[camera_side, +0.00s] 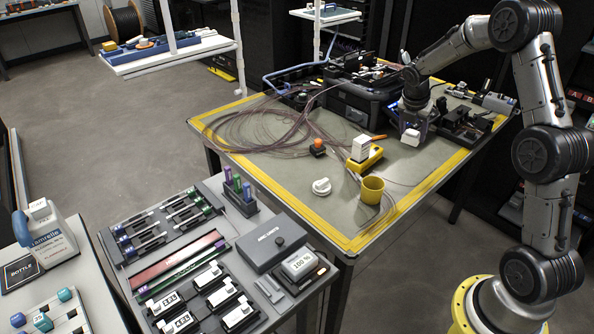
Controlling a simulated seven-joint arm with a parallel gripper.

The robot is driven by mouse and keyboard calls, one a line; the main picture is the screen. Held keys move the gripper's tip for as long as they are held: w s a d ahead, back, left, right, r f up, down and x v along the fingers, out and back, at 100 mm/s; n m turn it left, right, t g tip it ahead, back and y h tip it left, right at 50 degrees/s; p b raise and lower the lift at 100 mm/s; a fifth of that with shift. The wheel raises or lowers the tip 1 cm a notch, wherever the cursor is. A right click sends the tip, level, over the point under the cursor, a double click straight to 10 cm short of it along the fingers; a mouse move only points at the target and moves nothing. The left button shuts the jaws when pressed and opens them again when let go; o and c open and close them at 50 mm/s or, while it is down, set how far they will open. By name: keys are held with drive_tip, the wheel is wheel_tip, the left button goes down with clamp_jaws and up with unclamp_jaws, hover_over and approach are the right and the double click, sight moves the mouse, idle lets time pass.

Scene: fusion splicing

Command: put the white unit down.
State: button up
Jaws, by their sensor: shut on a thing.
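My gripper (413,122) is over the right part of the yellow-edged table (287,185), pointing down from the arm. It is shut on a small white unit (411,137), whose pale face shows just below the gripper. The fingertips are small and partly hidden. I cannot tell whether the unit touches the table. It is to the left of a black device with open parts (464,127) and in front of a black case (360,98).
A yellow tool with a white block (364,154), a yellow cup (372,190), a white round cap (321,186) and an orange-topped piece (317,147) stand on the table. Coiled thin cables (262,130) cover its left side. The front right of the tabletop is mostly clear.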

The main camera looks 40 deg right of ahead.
drive_tip(key=w+a+n+t+y, duration=0.1)
drive_tip(key=w+a+n, duration=0.3)
drive_tip(key=a, duration=0.8)
drive_tip(key=w+a+n+t, duration=0.1)
drive_tip(key=w+a+n, duration=0.2)
drive_tip(key=w+a, duration=0.7)
drive_tip(key=w+f, duration=0.3)
drive_tip(key=w+a+f, duration=0.1)
drive_tip(key=w+f, duration=0.5)
drive_tip(key=w, duration=0.1)
drive_tip(key=shift+a+f, duration=0.2)
drive_tip(key=shift+f, duration=0.05)
drive_tip(key=shift+w+f, duration=0.15)
drive_tip(key=shift+f, duration=1.5)
drive_tip(key=shift+f, duration=0.2)
drive_tip(key=o, duration=1.3)
drive_tip(key=shift+o, duration=0.2)
